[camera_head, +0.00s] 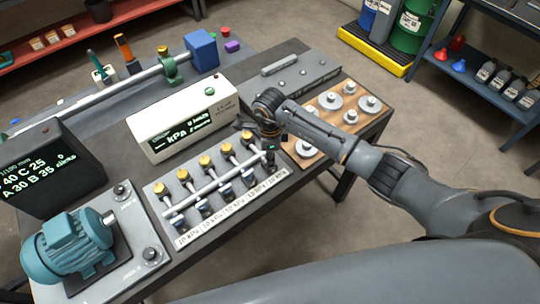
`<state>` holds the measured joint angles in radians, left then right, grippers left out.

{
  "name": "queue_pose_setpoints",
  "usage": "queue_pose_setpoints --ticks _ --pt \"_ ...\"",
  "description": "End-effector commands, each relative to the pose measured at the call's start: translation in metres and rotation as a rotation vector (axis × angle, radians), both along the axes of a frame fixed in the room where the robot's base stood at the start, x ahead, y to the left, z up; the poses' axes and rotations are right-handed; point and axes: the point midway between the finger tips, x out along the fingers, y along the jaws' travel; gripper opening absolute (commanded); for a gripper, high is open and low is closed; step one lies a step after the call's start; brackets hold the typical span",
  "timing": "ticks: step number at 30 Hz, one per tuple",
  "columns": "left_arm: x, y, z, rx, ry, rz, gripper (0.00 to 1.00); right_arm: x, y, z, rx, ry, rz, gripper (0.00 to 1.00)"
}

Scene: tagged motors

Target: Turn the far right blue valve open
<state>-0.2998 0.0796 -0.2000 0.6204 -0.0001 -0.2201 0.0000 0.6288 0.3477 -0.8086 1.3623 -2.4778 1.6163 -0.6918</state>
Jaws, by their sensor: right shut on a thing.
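A pale valve panel (222,222) lies on the dark workbench, with a row of several valves with yellow tops and blue handles along a grey pipe (200,197). Labels in kPa run along its front edge. My right gripper (269,160) points down at the far right end of the row and is shut on the far right blue valve, which it mostly hides. The valve's exact turn angle cannot be made out. My left gripper is not in view.
A white kPa display box (184,121) stands behind the panel. A teal motor (68,246) sits at the left near a dark readout box (48,170). A wooden board with metal weights (330,101) lies to the right, under my right arm.

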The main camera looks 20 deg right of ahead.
Motion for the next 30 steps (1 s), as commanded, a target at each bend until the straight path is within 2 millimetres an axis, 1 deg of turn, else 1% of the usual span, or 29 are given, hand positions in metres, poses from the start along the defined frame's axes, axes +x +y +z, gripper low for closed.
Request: queue_pose_setpoints --ticks 5,11,17,30 --pt "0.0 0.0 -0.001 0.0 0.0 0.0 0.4 0.0 0.0 0.0 0.001 0.0 -0.018 0.0" --pt "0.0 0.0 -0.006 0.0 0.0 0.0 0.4 0.0 0.0 -0.001 0.0 -0.001 -0.098 0.0" --pt "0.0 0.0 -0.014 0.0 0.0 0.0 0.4 0.0 0.0 -0.002 0.0 -0.001 -0.252 0.0" --pt "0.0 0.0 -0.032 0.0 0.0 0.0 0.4 0.0 0.0 -0.001 0.001 -0.002 -0.667 0.0"
